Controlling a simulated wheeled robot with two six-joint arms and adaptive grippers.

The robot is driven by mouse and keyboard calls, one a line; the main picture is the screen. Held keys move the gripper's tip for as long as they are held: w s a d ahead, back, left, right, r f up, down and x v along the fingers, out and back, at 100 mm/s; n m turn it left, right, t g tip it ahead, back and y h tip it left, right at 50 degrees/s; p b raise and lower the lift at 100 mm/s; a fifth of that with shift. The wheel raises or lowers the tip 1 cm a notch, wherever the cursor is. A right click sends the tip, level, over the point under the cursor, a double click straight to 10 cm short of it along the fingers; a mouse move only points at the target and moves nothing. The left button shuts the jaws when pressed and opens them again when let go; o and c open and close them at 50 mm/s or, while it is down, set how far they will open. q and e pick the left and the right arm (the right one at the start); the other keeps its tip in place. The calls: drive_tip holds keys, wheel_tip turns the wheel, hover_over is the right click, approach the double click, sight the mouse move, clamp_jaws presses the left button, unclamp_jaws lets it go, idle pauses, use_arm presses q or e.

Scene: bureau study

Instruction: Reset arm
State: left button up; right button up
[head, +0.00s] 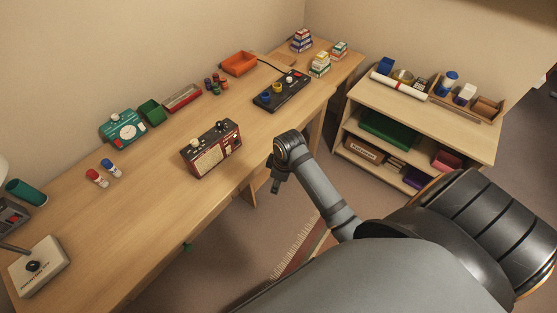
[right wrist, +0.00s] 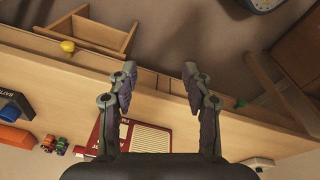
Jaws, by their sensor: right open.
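My right gripper (head: 276,184) hangs over the front edge of the desk (head: 120,240), to the right of the red and cream radio (head: 213,150). In the right wrist view its two fingers (right wrist: 158,84) are spread apart with nothing between them. The radio (right wrist: 150,139) shows there below and behind the fingers, partly hidden by the gripper body. My left gripper is in neither view.
A black panel with knobs (head: 282,91) lies on the desk beyond the radio. A teal device (head: 123,128), a green box (head: 152,112) and an orange tray (head: 239,63) stand along the wall. A low shelf unit (head: 420,112) is at right. Floor lies between.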

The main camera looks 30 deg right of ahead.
drive_tip(key=s+d+f+m, duration=0.15)
drive_tip(key=s+f, duration=0.25)
drive_tip(key=f, duration=0.7)
drive_tip(key=s+d+f+m, duration=0.1)
drive_tip(key=s+f+m, duration=0.15)
drive_tip(key=f, duration=0.75)
drive_tip(key=s+f+m, duration=0.1)
drive_tip(key=s+f, duration=0.4)
drive_tip(key=s, duration=0.3)
drive_tip(key=s+d+f+m+h, duration=0.1)
drive_tip(key=s+f, duration=0.4)
drive_tip(key=s, duration=0.4)
drive_tip(key=s+d+f+m, duration=0.1)
drive_tip(key=s+f, duration=0.5)
drive_tip(key=s, duration=0.3)
drive_tip(key=shift+m+g, duration=0.3)
